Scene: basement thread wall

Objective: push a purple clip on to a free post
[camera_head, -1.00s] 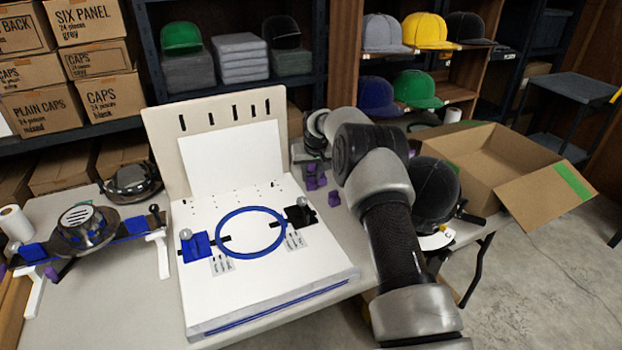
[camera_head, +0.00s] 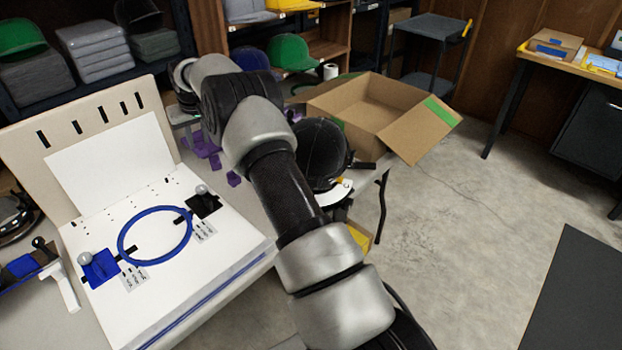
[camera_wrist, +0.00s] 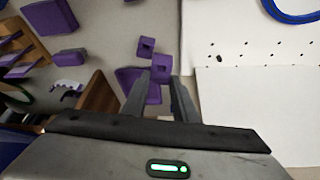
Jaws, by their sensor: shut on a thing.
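In the wrist view my gripper (camera_wrist: 160,90) is shut on a small purple clip (camera_wrist: 161,65) with a dark square opening, held at its fingertips. Another purple clip (camera_wrist: 146,47) lies just beyond it, and a larger purple piece (camera_wrist: 129,78) shows beside the left finger. In the head view several purple clips (camera_head: 233,180) lie on the table right of the white board (camera_head: 215,235); my arm covers part of that area and I cannot make out the fingertips. The board has small dark holes or posts (camera_wrist: 237,43); I cannot tell which are free posts.
A blue hoop (camera_head: 157,262) lies on the board between a blue block (camera_head: 98,268) and a black block (camera_head: 204,203). A black cap (camera_head: 318,155) and an open cardboard box (camera_head: 405,145) are right of my arm. Larger purple pieces (camera_wrist: 57,61) show at the wrist view's left.

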